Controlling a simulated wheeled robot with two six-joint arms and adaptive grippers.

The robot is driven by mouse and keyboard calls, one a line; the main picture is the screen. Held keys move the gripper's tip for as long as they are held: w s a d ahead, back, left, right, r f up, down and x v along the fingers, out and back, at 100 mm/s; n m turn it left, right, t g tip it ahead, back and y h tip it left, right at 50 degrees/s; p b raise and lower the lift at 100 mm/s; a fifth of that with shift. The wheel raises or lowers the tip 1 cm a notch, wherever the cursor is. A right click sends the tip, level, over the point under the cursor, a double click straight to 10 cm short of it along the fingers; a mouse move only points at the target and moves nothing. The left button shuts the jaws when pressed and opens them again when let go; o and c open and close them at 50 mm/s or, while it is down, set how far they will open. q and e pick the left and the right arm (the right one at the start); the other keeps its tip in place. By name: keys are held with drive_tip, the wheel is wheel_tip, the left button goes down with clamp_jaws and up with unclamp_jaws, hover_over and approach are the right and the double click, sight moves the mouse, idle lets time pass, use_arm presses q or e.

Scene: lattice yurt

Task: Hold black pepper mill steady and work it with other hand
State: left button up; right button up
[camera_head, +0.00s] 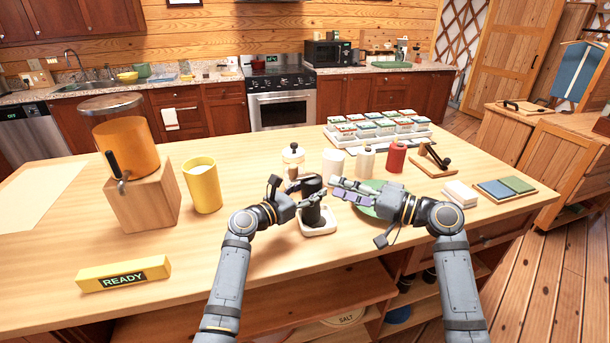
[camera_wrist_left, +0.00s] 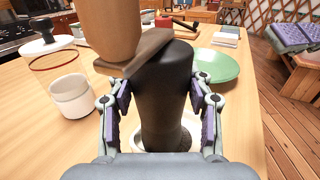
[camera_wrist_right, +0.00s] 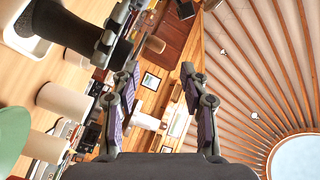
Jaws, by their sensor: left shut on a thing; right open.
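The black pepper mill (camera_head: 318,217) stands upright in a white square dish (camera_head: 332,229) on the wooden counter. My left gripper (camera_head: 312,196) is shut on its body; the left wrist view shows the fingers on both sides of the black body (camera_wrist_left: 160,100). A wooden crank bar (camera_wrist_left: 135,55) with a brown knob (camera_wrist_left: 108,25) lies across the mill's top, near the left wrist camera. My right gripper (camera_head: 336,190) is open and empty, to the right of the mill. In the right wrist view the mill (camera_wrist_right: 62,27) is at upper left, outside the open fingers.
A green plate (camera_head: 366,212) lies under my right gripper. White jars (camera_head: 333,166) and a red canister (camera_head: 396,157) stand behind. A yellow cup (camera_head: 203,187), a dispenser on a wooden block (camera_head: 145,204) and a READY sign (camera_head: 124,275) are left.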

sight(292, 168)
drive_tip(key=w+n, duration=0.1)
drive_tip(key=n, duration=0.3)
drive_tip(key=w+n+g, duration=0.1)
drive_tip(key=n, duration=0.3)
drive_tip(key=w+a+n, duration=0.1)
drive_tip(key=n, duration=0.4)
drive_tip(key=shift+w+y, duration=0.1)
drive_tip(key=shift+y, duration=0.3)
drive_tip(key=x, duration=1.2)
drive_tip(key=shift+f, duration=0.15)
clamp_jaws()
drive_tip(key=shift+w+a+m+t+h, duration=0.15)
drive_tip(key=shift+m+t+h, duration=0.35)
drive_tip(key=shift+m+t, duration=0.25)
drive_tip(key=shift+w+m+t+h, duration=0.4)
drive_tip(key=shift+m+t+h, duration=0.25)
drive_tip(key=shift+t, duration=0.3)
